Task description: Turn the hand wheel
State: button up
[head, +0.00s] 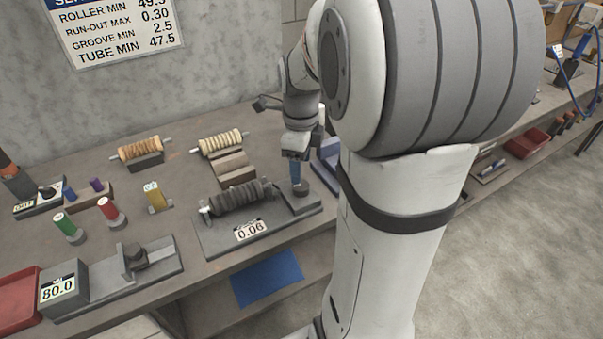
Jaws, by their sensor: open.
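A dark ribbed roller (236,197) lies across a grey fixture plate (213,239) with a display (250,230) reading 0.06. Dark round parts (267,190) sit at the roller's right end; I cannot tell for sure whether they include the hand wheel. A blue upright piece (296,173) with a dark round foot (300,190) stands on a grey block (304,204) just right of the roller. My gripper (297,153) is open and points down, right above the blue piece. Whether it touches it is unclear. My arm hides what lies behind and to the right.
Two pale ribbed rollers (140,147) (221,142) rest on blocks behind. Green (65,225) and red (109,209) cylinders and a gauge reading 80.0 (64,287) stand left. A blue sheet (268,278) lies below the bench front. A red tray (528,142) is far right.

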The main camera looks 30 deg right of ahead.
jog(key=shift+r, duration=1)
